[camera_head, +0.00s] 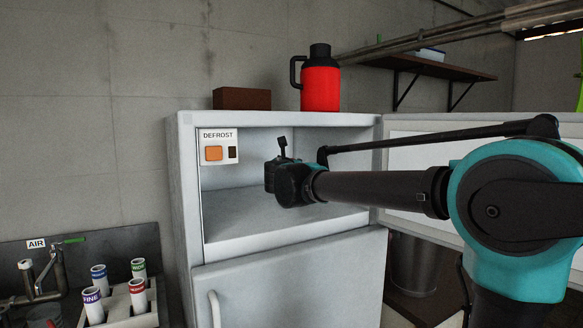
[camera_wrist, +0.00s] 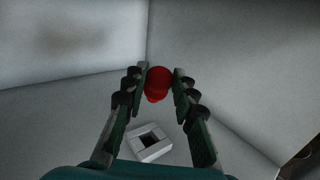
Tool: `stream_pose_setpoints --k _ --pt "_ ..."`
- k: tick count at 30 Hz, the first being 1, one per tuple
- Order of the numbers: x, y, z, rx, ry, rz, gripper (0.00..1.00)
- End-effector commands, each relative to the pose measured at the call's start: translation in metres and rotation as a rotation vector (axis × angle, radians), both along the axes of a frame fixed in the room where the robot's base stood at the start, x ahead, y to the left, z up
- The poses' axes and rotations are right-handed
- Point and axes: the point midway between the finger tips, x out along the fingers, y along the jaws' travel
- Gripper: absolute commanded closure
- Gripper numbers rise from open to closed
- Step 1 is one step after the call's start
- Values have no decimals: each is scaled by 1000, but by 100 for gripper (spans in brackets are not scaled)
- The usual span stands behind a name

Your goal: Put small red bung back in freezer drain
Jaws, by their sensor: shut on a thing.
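The small red bung (camera_wrist: 157,84) is between my fingertips in the wrist view. My gripper (camera_wrist: 159,88) is shut on it and holds it inside the freezer compartment. A white square block with a dark square hole (camera_wrist: 152,142) shows below the bung in the wrist view, apart from it; it looks like the freezer drain. In the head view my gripper (camera_head: 272,176) reaches into the open freezer compartment (camera_head: 235,210). The bung and the drain are hidden there behind my arm and wrist.
The freezer door (camera_head: 415,145) stands open at the right, behind my arm. A DEFROST panel (camera_head: 219,146) is at the compartment's upper left. A red flask (camera_head: 320,85) and a brown block (camera_head: 241,98) stand on top. A rack of labelled tubes (camera_head: 122,305) is lower left.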

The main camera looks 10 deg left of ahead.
Motion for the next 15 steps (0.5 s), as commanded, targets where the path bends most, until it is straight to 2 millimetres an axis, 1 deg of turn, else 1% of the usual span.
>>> stream_pose_setpoints --k 3,5,12,15 --pt "0 0 -1 0 0 0 97" --pt "0 0 -6 0 0 0 97" --pt "0 0 -46 0 0 0 97" --pt "0 0 -56 0 0 0 97"
